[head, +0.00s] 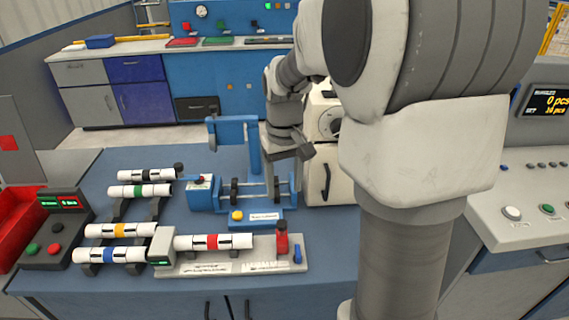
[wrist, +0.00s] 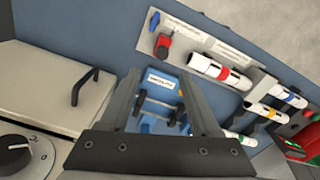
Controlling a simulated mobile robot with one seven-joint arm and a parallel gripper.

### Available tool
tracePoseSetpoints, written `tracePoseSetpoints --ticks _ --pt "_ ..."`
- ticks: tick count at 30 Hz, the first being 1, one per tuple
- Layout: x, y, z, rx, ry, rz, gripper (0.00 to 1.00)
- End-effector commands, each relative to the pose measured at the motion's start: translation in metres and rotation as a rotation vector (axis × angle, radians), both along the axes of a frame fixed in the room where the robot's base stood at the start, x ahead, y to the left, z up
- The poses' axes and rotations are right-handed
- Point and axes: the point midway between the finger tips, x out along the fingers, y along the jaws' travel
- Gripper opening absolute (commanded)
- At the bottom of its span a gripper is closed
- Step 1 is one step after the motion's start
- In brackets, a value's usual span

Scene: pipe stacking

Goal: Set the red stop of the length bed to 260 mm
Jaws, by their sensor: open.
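The length bed (head: 220,268) is a light plate at the front of the blue table, with printed labels and a grey block with a small green display (head: 160,262) at its left end. The red stop (head: 282,240) stands upright near the plate's right end; the number on the display is too small to read. A white pipe with a red band (head: 212,242) lies on the bed, its right end short of the stop. In the wrist view the red stop (wrist: 162,46) is beyond my fingers. My gripper (wrist: 168,84) is open and empty, above the blue fixture, apart from the stop.
A blue fixture with an upright frame (head: 232,190) stands behind the bed. White pipes with green, orange and blue bands (head: 110,254) lie on racks at left. A blue lever (head: 297,254) is right of the stop. A cream machine (head: 322,150) stands at the back right.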

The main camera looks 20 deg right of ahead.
Motion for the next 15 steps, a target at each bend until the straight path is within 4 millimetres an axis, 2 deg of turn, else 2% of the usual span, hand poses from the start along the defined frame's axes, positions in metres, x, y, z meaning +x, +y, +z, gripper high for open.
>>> tracePoseSetpoints --ticks 1,6,15 --pt "0.001 0.0 0.012 -0.001 -0.004 0.0 0.63" --pt "0.0 0.0 0.035 -0.001 -0.002 0.0 0.63" --pt "0.0 0.0 0.044 0.0 0.0 0.0 0.63"
